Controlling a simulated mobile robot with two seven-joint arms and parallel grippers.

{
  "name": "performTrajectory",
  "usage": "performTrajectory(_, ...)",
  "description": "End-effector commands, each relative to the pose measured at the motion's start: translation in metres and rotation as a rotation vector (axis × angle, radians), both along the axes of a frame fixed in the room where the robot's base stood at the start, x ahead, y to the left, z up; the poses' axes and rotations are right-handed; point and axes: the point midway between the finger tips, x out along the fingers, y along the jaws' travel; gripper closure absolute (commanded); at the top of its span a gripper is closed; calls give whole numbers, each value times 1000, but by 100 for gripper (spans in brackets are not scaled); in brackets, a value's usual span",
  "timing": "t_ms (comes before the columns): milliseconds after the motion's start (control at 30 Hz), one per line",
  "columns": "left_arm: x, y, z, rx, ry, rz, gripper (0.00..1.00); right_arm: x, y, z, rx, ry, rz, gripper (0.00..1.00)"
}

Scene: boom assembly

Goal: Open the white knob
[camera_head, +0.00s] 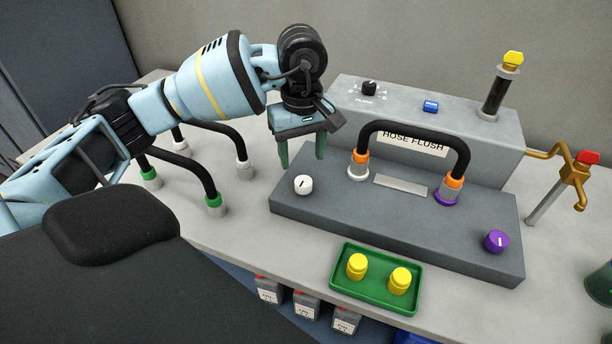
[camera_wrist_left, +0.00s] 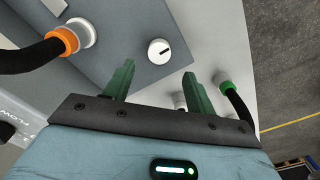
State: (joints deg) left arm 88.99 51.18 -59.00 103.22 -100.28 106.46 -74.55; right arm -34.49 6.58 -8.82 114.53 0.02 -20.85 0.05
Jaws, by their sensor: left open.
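The white knob (camera_head: 303,184) sits on the left end of the dark grey panel block (camera_head: 400,225), with a short dark line on its face. In the left wrist view the white knob (camera_wrist_left: 159,51) shows beyond the fingertips, roughly between them. My left gripper (camera_head: 302,165) has green fingers pointing down, above and behind the knob, apart from it. The gripper is open and empty; its fingers (camera_wrist_left: 155,72) are spread in the left wrist view. My right gripper is not in view.
A black hose (camera_head: 415,128) arches over the panel between orange-collared ports. A purple knob (camera_head: 496,241) is at the panel's right end. A green tray (camera_head: 340,284) with yellow caps stands in front. Black hoses with green collars (camera_head: 214,201) stand to the left.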

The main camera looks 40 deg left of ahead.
Motion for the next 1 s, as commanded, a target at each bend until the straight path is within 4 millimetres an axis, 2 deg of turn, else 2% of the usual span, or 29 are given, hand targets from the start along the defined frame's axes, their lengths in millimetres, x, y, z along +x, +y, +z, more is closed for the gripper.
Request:
performTrajectory(300, -1, 0, -46, -2, 3, 0, 44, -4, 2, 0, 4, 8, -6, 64)
performTrajectory(500, -1, -1, -66, -2, 2, -1, 44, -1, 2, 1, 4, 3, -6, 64)
performTrajectory(867, 0, -1, -72, -2, 0, 0, 44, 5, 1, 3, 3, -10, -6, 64)
performTrajectory(1000, 0, -1, -72, -2, 0, 0, 61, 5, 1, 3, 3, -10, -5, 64)
